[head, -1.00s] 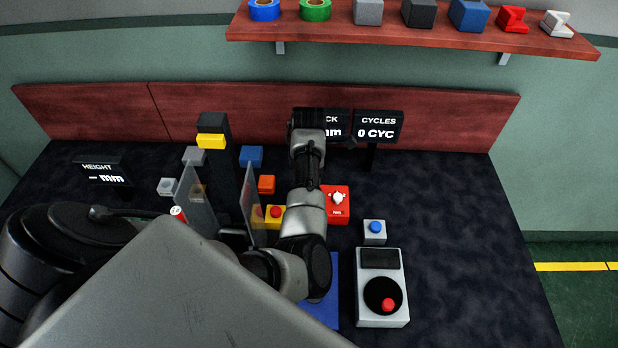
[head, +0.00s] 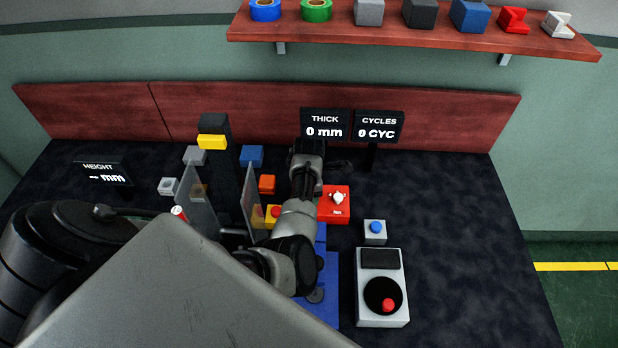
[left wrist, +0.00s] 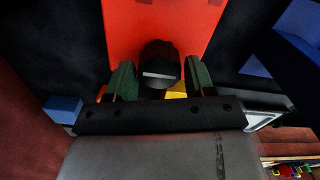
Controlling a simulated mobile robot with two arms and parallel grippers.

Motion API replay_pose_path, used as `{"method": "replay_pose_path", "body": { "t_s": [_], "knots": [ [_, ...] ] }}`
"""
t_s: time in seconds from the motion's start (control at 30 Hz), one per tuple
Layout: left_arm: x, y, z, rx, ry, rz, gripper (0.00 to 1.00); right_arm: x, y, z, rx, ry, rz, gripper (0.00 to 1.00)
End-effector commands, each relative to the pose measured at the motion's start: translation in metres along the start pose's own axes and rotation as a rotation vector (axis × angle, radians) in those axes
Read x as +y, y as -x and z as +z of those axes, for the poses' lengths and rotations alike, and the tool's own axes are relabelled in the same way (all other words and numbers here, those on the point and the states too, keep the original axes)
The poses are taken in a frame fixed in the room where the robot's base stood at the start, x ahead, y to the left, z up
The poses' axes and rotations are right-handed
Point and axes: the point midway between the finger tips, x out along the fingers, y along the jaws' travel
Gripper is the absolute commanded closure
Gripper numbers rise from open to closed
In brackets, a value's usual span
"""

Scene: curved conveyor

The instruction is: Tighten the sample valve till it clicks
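In the left wrist view a black round knob (left wrist: 160,68) with a white line stands on a red-orange panel (left wrist: 190,25). My left gripper (left wrist: 161,82) is open, with one dark green finger on each side of the knob. There appears to be a gap between each finger and the knob. In the head view my left arm reaches to the middle of the table, and its wrist (head: 307,160) hides the fingers. A red box (head: 334,214) with a white knob (head: 338,197) is just right of that arm. I cannot tell which knob is the sample valve. My right gripper is not in view.
A THICK display (head: 325,132) reads 0 mm and a CYCLES display (head: 378,132) reads 0 CYC. Two clear panels (head: 250,200) stand left of my arm. A blue button box (head: 375,238) and a grey control box (head: 380,260) lie right. The far right table is clear.

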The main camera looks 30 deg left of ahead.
Motion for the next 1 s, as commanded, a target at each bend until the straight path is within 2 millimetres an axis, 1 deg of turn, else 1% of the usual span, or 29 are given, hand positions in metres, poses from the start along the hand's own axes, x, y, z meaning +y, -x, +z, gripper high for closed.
{"method": "replay_pose_path", "body": {
  "t_s": [0.03,0.2,0.43,0.57,0.77,1.0],
  "knots": [
    [0.000,0.000,0.000,0.000,0.000,0.000,0.54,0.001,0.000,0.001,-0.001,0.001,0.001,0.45],
    [0.000,0.000,0.000,0.000,0.000,0.000,0.80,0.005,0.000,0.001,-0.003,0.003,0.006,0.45],
    [0.000,0.001,0.000,0.000,-0.018,-0.001,0.81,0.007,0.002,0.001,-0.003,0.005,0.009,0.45],
    [0.000,0.002,0.000,0.000,-0.061,-0.001,0.81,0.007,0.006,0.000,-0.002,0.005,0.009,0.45],
    [0.000,0.003,0.000,0.002,-0.186,-0.001,0.81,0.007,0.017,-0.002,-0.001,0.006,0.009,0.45],
    [0.001,0.003,0.000,0.003,-0.406,-0.002,0.81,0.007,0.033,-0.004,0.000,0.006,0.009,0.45]
  ]
}}
